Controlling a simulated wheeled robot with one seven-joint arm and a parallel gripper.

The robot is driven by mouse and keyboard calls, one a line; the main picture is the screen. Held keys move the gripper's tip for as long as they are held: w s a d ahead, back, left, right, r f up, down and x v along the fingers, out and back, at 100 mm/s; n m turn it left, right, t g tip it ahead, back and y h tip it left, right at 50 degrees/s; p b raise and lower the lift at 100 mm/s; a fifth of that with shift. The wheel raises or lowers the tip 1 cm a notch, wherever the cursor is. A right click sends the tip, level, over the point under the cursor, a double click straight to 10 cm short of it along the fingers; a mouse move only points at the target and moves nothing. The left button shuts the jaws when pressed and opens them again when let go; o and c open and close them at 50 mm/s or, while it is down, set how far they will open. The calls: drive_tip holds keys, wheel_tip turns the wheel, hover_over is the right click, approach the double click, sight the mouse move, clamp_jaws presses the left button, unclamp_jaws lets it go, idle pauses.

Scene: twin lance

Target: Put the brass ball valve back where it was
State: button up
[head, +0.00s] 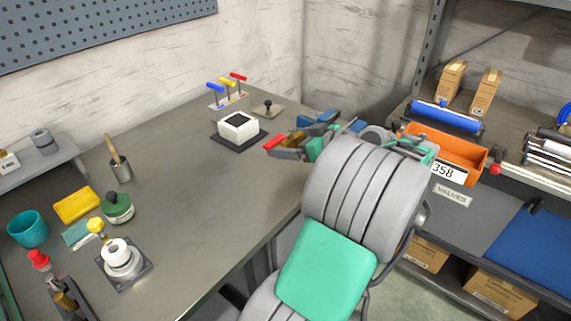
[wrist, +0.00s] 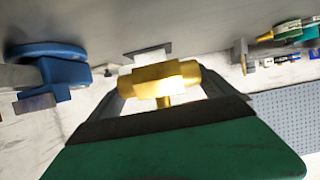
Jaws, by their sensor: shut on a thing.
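My gripper (head: 282,149) reaches out over the far right of the workbench, with my arm hiding part of it. It is shut on the brass ball valve (head: 297,138). In the wrist view the valve (wrist: 165,79) is a yellow metal body with a short stem, between the two grey fingers. A red part shows beside it in the head view, perhaps its handle. The valve appears held above the bench. On the shelf at right is an orange bin (head: 462,155) marked 358, above a VALVES label (head: 452,195). My arm hides part of the bin, and its inside is mostly unseen.
A white box (head: 238,124) on a dark pad stands left of my gripper. Behind it is a rack with coloured handles (head: 230,96). A blue vise (wrist: 62,72) is close on the left in the wrist view. The middle of the bench (head: 190,190) is clear.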

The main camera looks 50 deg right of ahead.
sight(285, 164)
drive_tip(key=w+f, duration=0.2)
drive_tip(key=f, duration=0.1)
drive_tip(key=shift+w+d, duration=0.25)
drive_tip(key=shift+d, duration=0.1)
drive_tip(key=f, duration=0.3)
drive_tip(key=shift+w+d+f, duration=0.1)
drive_tip(key=shift+w+f, duration=0.1)
drive_tip(key=shift+f, duration=0.05)
drive_tip(key=shift+f+b, duration=0.1)
drive_tip(key=shift+b, duration=0.2)
drive_tip(key=shift+f, duration=0.15)
drive_tip(key=o, duration=1.6)
drive_tip(key=shift+o, duration=0.2)
drive_tip(key=shift+r, duration=0.2)
